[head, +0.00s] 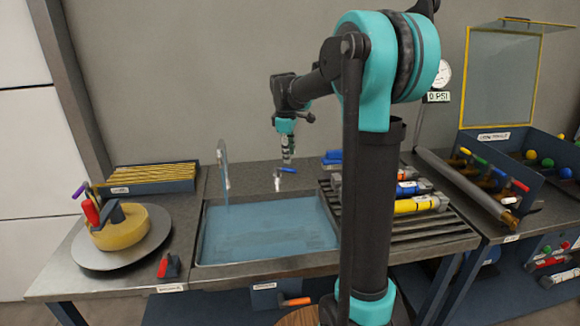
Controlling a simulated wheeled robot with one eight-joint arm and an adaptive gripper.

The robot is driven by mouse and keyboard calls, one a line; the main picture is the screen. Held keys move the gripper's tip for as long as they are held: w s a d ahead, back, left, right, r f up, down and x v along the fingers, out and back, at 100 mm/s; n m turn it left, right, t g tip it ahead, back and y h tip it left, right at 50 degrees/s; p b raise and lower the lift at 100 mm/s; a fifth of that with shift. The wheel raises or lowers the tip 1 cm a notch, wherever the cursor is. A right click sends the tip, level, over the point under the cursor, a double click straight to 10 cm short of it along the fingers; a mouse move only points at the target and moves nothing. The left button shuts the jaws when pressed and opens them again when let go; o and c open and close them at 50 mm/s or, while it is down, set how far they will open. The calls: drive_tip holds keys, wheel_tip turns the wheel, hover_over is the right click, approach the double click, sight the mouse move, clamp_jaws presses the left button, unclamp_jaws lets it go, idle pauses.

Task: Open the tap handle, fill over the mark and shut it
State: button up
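The tap spout (222,160) rises at the back left of the sink, and a thin blue stream (227,195) hangs below its end. The sink basin (200,225) holds flat blue water (265,230). A small blue tap handle (287,170) sits on a short stem behind the sink. My gripper (288,158) points down just above the handle. Its fingers are too small to tell open from shut, or whether they touch the handle. I cannot make out a fill mark on the basin.
A slatted rack (440,235) with blue and yellow cylinders stands right of the sink, partly behind my arm. A turntable (150,250) with a yellow round block is at the left. A blue tray (155,187) of yellow rods stands behind it. A gauge (443,74) is at the right.

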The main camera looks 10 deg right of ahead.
drive_tip(key=f, duration=0.4)
drive_tip(key=w+f, duration=0.1)
drive_tip(key=f, duration=0.1)
drive_tip(key=shift+d, duration=0.3)
clamp_jaws()
